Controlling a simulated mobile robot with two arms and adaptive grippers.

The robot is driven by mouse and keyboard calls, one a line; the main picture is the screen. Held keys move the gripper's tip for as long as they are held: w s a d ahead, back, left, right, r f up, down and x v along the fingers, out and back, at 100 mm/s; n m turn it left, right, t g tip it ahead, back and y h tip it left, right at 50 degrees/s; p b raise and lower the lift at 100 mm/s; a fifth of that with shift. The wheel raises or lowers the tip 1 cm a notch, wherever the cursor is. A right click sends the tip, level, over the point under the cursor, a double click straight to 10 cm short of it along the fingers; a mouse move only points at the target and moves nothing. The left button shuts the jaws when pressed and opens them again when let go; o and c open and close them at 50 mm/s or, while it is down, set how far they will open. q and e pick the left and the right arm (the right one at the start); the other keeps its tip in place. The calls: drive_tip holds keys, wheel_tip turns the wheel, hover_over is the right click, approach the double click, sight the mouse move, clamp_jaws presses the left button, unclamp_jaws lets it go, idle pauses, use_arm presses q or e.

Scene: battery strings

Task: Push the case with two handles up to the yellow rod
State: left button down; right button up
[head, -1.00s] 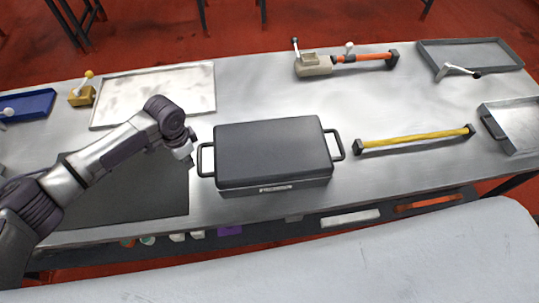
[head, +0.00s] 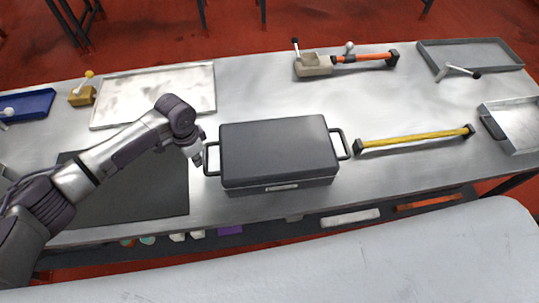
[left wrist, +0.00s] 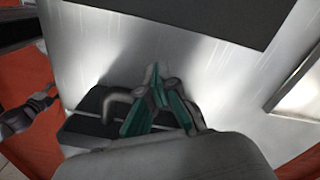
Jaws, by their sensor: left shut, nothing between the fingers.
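The dark grey case (head: 279,152) lies flat on the metal table, with a loop handle on its left side and another on its right. The yellow rod (head: 414,138), with a dark block at each end, lies to its right. A small gap shows between the right handle (head: 340,144) and the rod's left block. My left gripper (head: 196,156) is shut and empty, at the outer side of the left handle (head: 211,158); I cannot tell if they touch. Its teal fingers (left wrist: 157,95) show in the left wrist view. My right gripper is not in the head view.
A dark mat (head: 125,195) lies left of the case. A pale tray (head: 150,95) lies behind it. An orange rod (head: 365,58) with a beige block is at the back. Grey trays (head: 470,55) stand at the right. The table between case and orange rod is clear.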

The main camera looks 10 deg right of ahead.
use_arm(q)
drive_tip(key=shift+d, duration=3.4)
